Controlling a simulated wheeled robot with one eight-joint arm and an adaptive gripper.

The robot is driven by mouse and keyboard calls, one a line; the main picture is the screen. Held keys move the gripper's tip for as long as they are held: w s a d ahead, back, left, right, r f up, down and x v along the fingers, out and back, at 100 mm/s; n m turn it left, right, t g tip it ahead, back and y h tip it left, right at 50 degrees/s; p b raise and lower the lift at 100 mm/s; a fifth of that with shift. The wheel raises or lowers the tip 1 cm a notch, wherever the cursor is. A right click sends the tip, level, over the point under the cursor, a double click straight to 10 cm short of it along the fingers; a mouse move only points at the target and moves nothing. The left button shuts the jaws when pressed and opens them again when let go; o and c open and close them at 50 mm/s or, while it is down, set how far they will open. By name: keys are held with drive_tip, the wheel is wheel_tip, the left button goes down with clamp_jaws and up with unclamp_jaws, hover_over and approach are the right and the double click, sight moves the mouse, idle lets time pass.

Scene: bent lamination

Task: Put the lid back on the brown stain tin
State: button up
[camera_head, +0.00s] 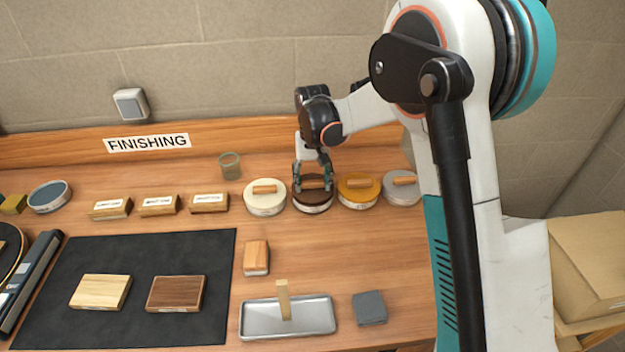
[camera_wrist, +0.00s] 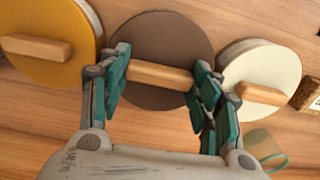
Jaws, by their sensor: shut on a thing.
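The brown stain tin (camera_head: 313,209) stands in a row of round tins at the back of the bench. Its dark brown lid (camera_wrist: 165,45) has a wooden bar handle (camera_wrist: 160,75). My gripper (camera_head: 314,184) is over the tin, and its fingers (camera_wrist: 160,82) are shut on the two ends of the handle. The lid is level and lined up over the tin. I see no clear gap between lid and tin, but cannot tell whether it is fully seated. The fingers hide part of the lid.
A cream-lidded tin (camera_head: 265,199) stands close on the left, and a yellow-lidded tin (camera_head: 358,193) close on the right. A grey-lidded tin (camera_head: 402,190) is farther right. A glass jar (camera_head: 230,165) stands behind. A metal tray (camera_head: 255,320) lies in front; bare bench lies between.

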drive_tip(key=o, duration=1.1)
drive_tip(key=o, duration=0.5)
drive_tip(key=shift+r, duration=0.1)
drive_tip(key=shift+r+p, duration=1.95)
drive_tip(key=shift+r, duration=1.45)
